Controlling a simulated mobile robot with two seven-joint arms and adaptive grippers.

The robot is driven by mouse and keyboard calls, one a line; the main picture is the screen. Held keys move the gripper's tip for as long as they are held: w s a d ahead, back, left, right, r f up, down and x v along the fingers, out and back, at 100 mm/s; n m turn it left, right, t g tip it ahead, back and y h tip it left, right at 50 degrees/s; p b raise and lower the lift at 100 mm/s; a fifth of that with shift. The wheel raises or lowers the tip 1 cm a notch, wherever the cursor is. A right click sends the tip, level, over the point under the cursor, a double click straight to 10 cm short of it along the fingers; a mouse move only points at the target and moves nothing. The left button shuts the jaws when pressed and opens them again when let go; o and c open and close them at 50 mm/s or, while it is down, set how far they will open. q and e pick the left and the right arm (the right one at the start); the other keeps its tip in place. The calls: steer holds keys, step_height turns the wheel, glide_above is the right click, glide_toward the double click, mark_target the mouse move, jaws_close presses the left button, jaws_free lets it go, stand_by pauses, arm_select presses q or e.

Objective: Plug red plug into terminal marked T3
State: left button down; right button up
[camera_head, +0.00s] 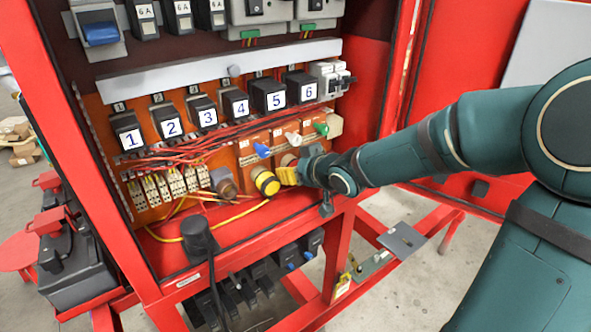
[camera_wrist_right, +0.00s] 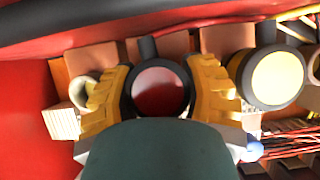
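My right gripper (camera_head: 288,174) is at the lower right of the open cabinet, just right of a yellow-faced round plug (camera_head: 265,182). In the right wrist view its two yellow fingers (camera_wrist_right: 160,92) lie against both sides of the red plug (camera_wrist_right: 159,90), a red face in a dark ring. The gripper looks shut on it. The head view does not show the red plug, hidden behind the gripper. The yellow-faced plug also shows in the wrist view (camera_wrist_right: 276,78). No T3 marking is readable, and I cannot tell whether the red plug is seated. My left gripper is out of view.
A bare brownish round connector (camera_head: 223,182) sits left of the yellow plug. Blue (camera_head: 262,150), white and green knobs stand above, with red wires (camera_head: 190,149) and relays numbered 1 to 6 higher up. The red cabinet frame (camera_head: 250,240) runs below the gripper.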

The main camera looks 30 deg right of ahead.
steer(key=o, duration=0.5)
steer(key=shift+c, duration=0.2)
steer(key=c, duration=0.4)
steer(key=shift+s, duration=0.1)
steer(key=shift+s, duration=0.1)
steer(key=shift+s+d+f+p, duration=0.15)
steer(key=shift+s+p, duration=0.25)
steer(key=shift+s, duration=1.7)
steer(key=shift+d, duration=0.1)
